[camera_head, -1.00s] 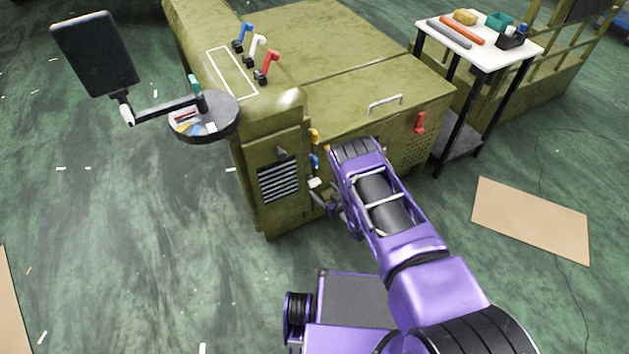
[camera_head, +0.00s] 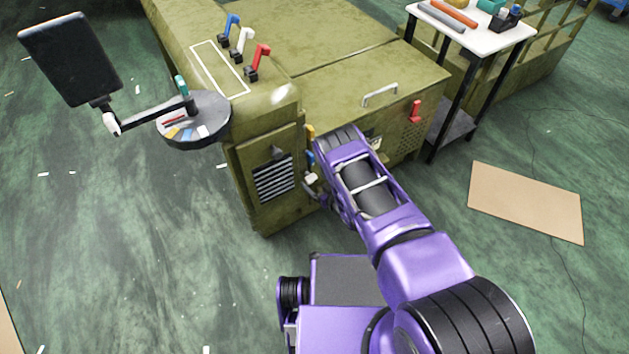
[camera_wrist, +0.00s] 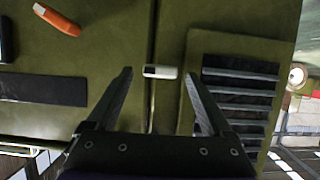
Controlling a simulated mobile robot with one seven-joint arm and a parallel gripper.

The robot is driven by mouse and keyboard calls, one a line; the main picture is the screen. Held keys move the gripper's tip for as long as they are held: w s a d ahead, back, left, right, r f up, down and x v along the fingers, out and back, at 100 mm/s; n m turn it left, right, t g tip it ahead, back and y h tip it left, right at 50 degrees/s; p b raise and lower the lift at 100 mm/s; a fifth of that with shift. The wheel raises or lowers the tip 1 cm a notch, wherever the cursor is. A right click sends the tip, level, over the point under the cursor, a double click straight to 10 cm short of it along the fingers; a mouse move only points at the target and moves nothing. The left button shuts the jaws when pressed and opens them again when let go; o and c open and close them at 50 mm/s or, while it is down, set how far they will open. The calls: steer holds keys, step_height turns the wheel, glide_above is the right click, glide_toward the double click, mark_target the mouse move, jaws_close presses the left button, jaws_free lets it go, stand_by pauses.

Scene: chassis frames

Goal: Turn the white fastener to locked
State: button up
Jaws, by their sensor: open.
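The white fastener (camera_head: 311,178) sits low on the green machine's near corner, below a yellow fastener (camera_head: 310,132) and a blue one (camera_head: 311,158). In the wrist view the white fastener (camera_wrist: 160,72) is a short bar lying sideways across the panel seam. My gripper (camera_wrist: 160,76) is open, with one dark finger on each side of the bar and visible gaps to both. Whether the fingertips reach its depth, I cannot tell. In the head view my gripper (camera_head: 323,197) is just below and right of the fastener, partly hidden by my arm.
A louvred door (camera_head: 273,178) is left of the fastener. A round tray (camera_head: 193,120) and a dark screen (camera_head: 72,60) stick out at left. Blue, white and red levers stand on top. A white table (camera_head: 480,35) is at right. Green floor is open around.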

jaws_close()
stand_by(0.3)
steer(key=shift+d, duration=0.1)
steer(key=shift+w+d+m+g+y, duration=0.15)
steer(key=shift+m+y, duration=0.2)
steer(key=shift+m, duration=0.2)
steer(key=shift+w+d+m+g+y, duration=0.15)
steer(key=shift+m+y, duration=0.2)
steer(key=shift+m, duration=0.2)
steer(key=m+y, duration=0.1)
steer(key=m, duration=0.1)
steer(key=shift+f+m+g+y, duration=0.1)
steer(key=shift+m+g+y, duration=0.2)
steer(key=shift+g+y, duration=0.1)
steer(key=m+y, duration=0.1)
steer(key=m, duration=0.2)
steer(key=m+y, duration=0.1)
steer(key=shift+w+d+f+m+g+y, duration=0.1)
steer(key=shift+d+f+m+g+y, duration=0.1)
steer(key=shift+f+m+g+y, duration=0.1)
